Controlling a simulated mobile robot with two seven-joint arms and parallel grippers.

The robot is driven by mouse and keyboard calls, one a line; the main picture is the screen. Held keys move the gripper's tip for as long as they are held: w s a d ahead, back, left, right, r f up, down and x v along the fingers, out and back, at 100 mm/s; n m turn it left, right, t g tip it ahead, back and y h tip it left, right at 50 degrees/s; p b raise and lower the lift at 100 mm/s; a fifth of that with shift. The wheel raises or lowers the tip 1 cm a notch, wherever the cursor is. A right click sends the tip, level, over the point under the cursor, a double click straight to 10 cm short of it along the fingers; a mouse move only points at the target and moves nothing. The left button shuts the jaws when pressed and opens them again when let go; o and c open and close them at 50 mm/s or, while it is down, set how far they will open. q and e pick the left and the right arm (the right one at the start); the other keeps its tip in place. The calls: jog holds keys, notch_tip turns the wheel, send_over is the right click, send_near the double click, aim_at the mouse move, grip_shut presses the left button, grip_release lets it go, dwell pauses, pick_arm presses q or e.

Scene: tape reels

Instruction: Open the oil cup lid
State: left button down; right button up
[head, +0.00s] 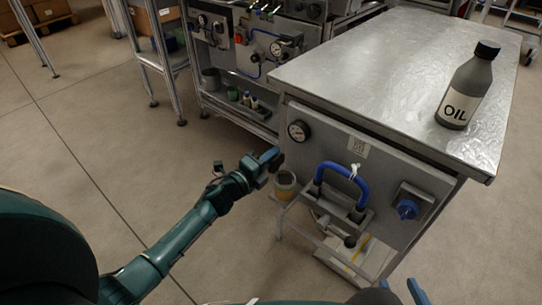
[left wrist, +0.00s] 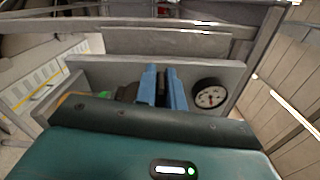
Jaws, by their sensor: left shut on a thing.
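The oil cup (head: 286,190) is a small round cup with an amber-looking body on the left end of the grey machine panel, below the gauge. My left gripper (head: 272,158) is just above and to the left of it. In the left wrist view its blue fingers (left wrist: 163,88) are close together, shut on a small dark thing that looks like the oil cup lid; the fingers mostly hide it. My right gripper (head: 401,289) shows at the bottom edge of the head view, its blue fingertips apart, with nothing visible between them.
A grey oil bottle (head: 468,88) with a black cap stands on the metal tabletop (head: 375,60). The panel carries a pressure gauge (head: 298,131), a blue hose handle (head: 343,178) and a blue knob (head: 407,209). The floor at left is clear.

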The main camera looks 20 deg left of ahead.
pick_arm(q)
jog(key=c, duration=1.5)
grip_release()
jog(key=p+v, duration=0.1)
jog(key=v, duration=1.2)
jog(key=shift+s, duration=0.1)
